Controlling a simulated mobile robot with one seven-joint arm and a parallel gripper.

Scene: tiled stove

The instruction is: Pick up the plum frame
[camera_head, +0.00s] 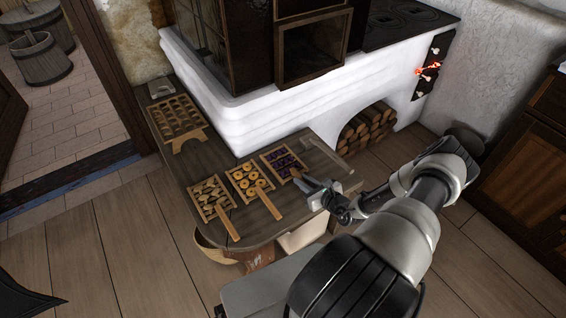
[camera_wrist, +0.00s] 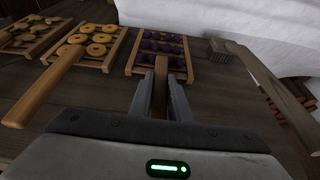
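The plum frame (camera_head: 283,163) is a small wooden rack of dark purple plums with a short handle. It lies on the wooden bench beside the white stove, the rightmost of three such frames, and shows at the top middle of the wrist view (camera_wrist: 162,47). My gripper (camera_head: 301,181) reaches in from the right in the head view. In the wrist view its two fingers (camera_wrist: 161,90) stand close together, one on each side of the plum frame's handle, and appear shut on it. The fingers hide part of the handle. The frame looks flat on the bench.
A frame of yellow rings (camera_head: 249,180) and a frame of pale pieces (camera_head: 210,198) lie to the left, handles toward the front. A larger rack (camera_head: 177,120) lies at the back. A brush (camera_wrist: 218,50) lies right of the plum frame. The stove wall (camera_head: 230,115) rises behind.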

